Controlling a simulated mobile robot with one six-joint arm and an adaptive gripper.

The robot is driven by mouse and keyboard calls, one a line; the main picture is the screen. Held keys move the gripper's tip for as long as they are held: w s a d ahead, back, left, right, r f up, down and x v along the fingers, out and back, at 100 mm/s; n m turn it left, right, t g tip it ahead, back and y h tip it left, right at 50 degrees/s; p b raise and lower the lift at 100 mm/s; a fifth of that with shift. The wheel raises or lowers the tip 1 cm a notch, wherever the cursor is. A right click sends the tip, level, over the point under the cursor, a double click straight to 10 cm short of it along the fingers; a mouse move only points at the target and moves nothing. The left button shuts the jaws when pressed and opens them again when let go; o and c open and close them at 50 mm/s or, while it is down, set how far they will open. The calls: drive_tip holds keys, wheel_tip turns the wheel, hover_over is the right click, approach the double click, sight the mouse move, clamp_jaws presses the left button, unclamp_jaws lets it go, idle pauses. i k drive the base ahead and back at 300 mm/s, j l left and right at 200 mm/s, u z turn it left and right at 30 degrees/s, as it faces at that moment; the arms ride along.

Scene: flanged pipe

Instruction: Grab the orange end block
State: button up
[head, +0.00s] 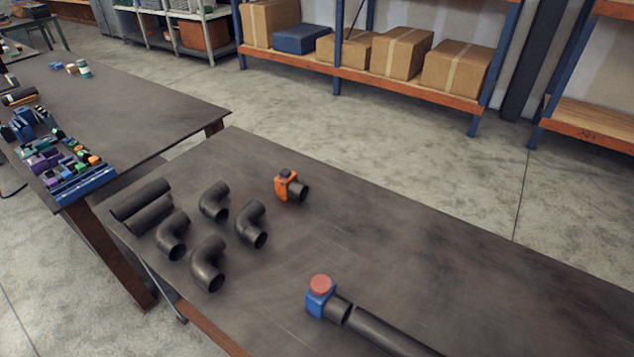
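The orange end block (283,187) stands on the dark table (430,240), towards its far edge. A short dark pipe stub (300,192) points out of its right side, and a dark knob-like part (285,173) sits on top. Clear table surface surrounds it. My gripper is not in the head view, so its place and state are not shown.
A blue block with a red top (320,290) holds a long dark pipe (390,333) at the front. Several black elbows (208,263) and straight pipes (140,198) lie left. Another table (130,100) holds small coloured parts. Shelves with boxes (400,52) stand behind.

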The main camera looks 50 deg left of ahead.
sight(287, 185)
drive_tip(key=k+u, duration=0.1)
drive_tip(key=u, duration=1.85)
drive_tip(key=i+j+z, duration=0.1)
drive_tip(key=j+z, duration=0.3)
drive_tip(key=i+j+z, duration=0.1)
drive_tip(key=z, duration=0.35)
drive_tip(key=j+z, duration=0.4)
drive_tip(key=i+j, duration=0.1)
drive_tip(key=j, duration=0.35)
drive_tip(key=i+j+z, duration=0.1)
drive_tip(key=j, duration=0.4)
drive_tip(key=i+j, duration=0.1)
drive_tip(key=j, duration=0.35)
drive_tip(key=i+j+z, duration=0.1)
drive_tip(key=j, duration=0.35)
